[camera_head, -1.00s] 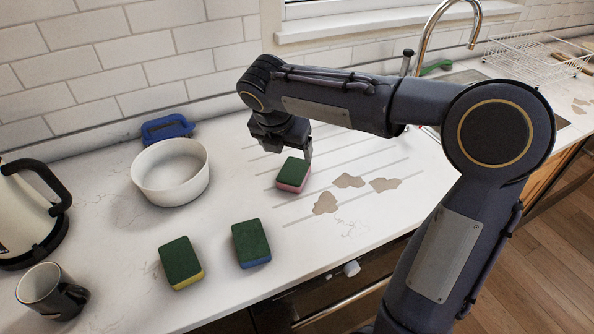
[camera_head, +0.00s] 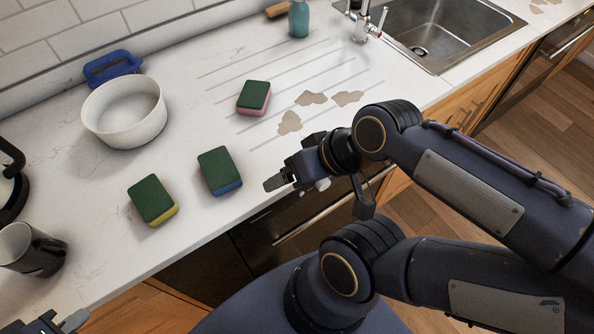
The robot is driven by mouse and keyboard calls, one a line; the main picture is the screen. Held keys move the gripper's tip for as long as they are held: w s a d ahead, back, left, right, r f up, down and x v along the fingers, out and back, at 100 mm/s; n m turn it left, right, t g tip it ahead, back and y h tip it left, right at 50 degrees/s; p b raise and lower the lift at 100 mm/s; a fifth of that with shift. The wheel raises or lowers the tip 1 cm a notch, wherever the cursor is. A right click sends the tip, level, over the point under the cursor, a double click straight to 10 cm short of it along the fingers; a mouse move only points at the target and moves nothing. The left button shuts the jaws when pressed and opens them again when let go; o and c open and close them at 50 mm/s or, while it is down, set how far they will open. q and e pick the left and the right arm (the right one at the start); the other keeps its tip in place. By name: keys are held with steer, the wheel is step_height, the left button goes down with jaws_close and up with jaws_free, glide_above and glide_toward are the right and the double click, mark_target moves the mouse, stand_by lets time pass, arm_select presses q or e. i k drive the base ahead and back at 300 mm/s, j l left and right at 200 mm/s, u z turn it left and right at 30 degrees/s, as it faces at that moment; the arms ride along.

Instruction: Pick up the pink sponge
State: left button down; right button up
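The pink sponge (camera_head: 254,97) lies on the white counter with its green side up and a pink edge showing. Nothing touches it. My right gripper (camera_head: 276,182), on the arm from the right, is over the counter's front edge, below the pink sponge in the picture and well apart from it. One grey finger shows clearly; its opening cannot be made out. My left gripper (camera_head: 68,322) shows only partly at the bottom left corner, far from the sponge. Its opening is unclear too.
A blue-edged sponge (camera_head: 219,170) and a yellow-edged sponge (camera_head: 152,200) lie nearer the front. A white bowl (camera_head: 124,112), a blue object (camera_head: 112,67), a dark mug (camera_head: 33,248) and a teal bottle (camera_head: 299,18) stand around. The sink (camera_head: 440,30) is at upper right.

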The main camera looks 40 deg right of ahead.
mark_target(254, 99)
steer(key=l+u, duration=0.3)
steer(key=k+l+u, duration=0.15)
steer(key=l+u, duration=0.2)
steer(key=l, duration=0.15)
steer(key=k+l+u, duration=0.15)
steer(key=l+u, duration=0.15)
steer(key=l, duration=0.1)
